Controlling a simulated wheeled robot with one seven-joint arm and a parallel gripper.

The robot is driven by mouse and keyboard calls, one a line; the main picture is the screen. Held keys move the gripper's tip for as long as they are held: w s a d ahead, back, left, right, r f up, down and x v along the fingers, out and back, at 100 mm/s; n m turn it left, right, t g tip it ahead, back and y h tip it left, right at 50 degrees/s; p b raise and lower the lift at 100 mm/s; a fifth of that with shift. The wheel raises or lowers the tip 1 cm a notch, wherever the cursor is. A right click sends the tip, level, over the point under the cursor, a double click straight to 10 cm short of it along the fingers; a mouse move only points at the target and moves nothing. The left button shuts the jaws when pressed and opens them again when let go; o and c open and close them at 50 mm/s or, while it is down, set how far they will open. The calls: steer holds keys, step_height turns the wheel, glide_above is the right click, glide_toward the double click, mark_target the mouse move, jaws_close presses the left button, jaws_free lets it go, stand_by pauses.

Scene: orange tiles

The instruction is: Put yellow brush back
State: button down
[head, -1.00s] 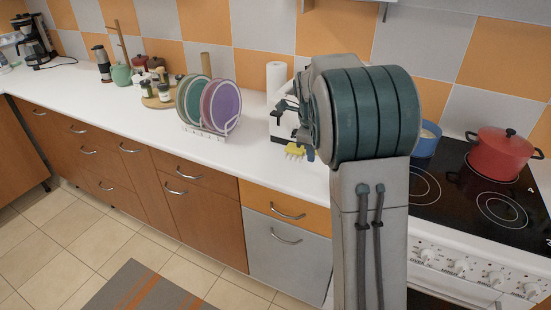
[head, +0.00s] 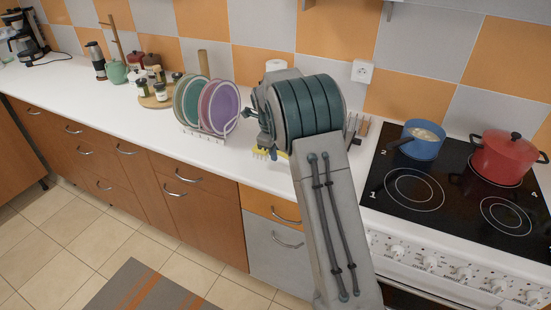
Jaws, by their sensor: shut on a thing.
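The yellow brush (head: 261,153) shows low beside my arm in the head view, over the white counter between the plate rack and the stove. Its bristles point down and to the left. My gripper (head: 272,154) is shut on the yellow brush; only a dark fingertip shows, and my arm hides the rest of the hand and part of the brush. I cannot tell whether the brush touches the counter.
A rack of plates (head: 205,135) stands just left of the brush. A paper roll (head: 276,65) is behind my arm. On the stove (head: 455,200) are a blue pot (head: 420,143) and a red pot (head: 500,160). The counter front left of the rack is clear.

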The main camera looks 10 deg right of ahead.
steer(key=shift+f+p, duration=0.45)
steer(key=shift+f, duration=1.6)
steer(key=shift+f, duration=0.15)
steer(key=c, duration=1.3)
jaws_free()
steer(key=shift+c, duration=0.2)
